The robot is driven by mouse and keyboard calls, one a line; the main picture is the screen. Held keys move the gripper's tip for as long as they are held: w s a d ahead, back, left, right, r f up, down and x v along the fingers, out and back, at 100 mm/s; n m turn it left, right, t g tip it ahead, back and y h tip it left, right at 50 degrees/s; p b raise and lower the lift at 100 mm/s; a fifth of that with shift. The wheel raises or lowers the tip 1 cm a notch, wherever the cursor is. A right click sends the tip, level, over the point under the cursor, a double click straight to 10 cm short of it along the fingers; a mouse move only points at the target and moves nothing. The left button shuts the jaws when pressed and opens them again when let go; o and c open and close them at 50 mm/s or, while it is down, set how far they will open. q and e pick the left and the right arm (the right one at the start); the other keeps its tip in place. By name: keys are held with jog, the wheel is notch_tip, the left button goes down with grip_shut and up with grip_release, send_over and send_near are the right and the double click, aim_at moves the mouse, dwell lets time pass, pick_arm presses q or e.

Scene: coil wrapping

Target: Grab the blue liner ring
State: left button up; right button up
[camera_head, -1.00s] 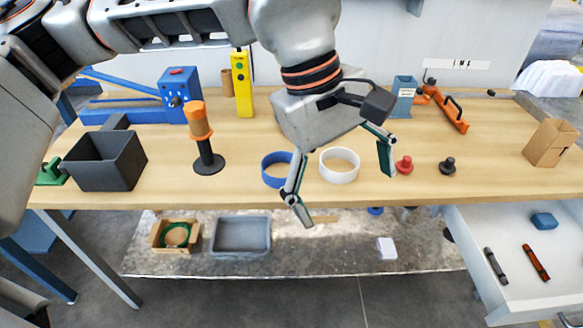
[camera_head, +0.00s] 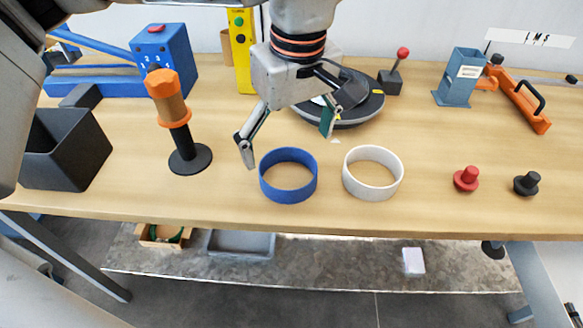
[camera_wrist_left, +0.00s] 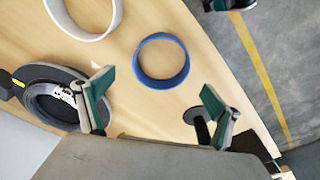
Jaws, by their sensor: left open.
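The blue liner ring (camera_head: 288,188) lies flat on the wooden table near its front edge, left of the white ring (camera_head: 373,186). My left gripper (camera_head: 288,143) is open and empty, with its fingers spread above the table behind the blue ring. In the left wrist view the blue ring (camera_wrist_left: 161,76) lies beyond the two open fingertips (camera_wrist_left: 153,90), a little above the line between them and not touched. The white ring (camera_wrist_left: 92,12) shows at the upper left there. My right gripper is not seen.
A black turntable (camera_head: 350,108) stands behind the gripper. An orange-handled post (camera_head: 175,115) on a black base and a dark bin (camera_head: 62,150) stand left. Red (camera_head: 466,179) and black (camera_head: 526,183) knobs stand right. The table between the white ring and the red knob is clear.

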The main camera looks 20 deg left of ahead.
aim_at(287, 179)
pick_arm(q)
notch_tip(287, 179, down, 7)
jog(key=shift+a+r+b, duration=0.1)
jog(key=shift+b, duration=0.65)
jog(key=c, duration=1.2)
